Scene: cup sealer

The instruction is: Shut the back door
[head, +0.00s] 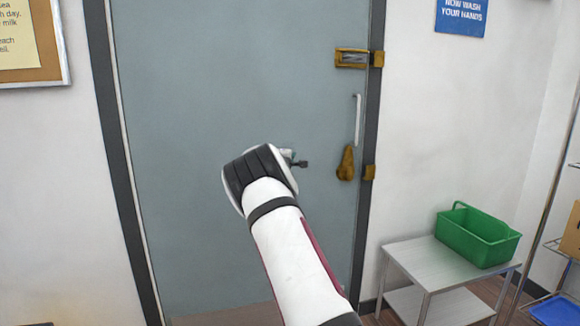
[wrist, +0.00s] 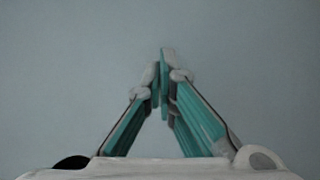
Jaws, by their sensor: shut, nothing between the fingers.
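The back door (head: 220,60) is a grey-blue panel in a dark frame, filling the middle of the head view. It looks flush or nearly flush with its frame; I cannot tell whether it is fully shut. A white vertical handle (head: 357,120), a brass bolt or lock (head: 351,58) and a brass lever-like piece (head: 346,163) are on its right side. My gripper (head: 303,163) is in front of the door, left of the handle, mostly hidden by my arm. In the wrist view my gripper (wrist: 165,75) is shut and empty, with the plain door surface (wrist: 60,60) behind it.
A grey side table (head: 420,258) with a green basket (head: 478,235) stands to the right of the door. A metal shelf rack (head: 545,190) is at the far right edge. A notice board (head: 50,80) hangs on the left wall.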

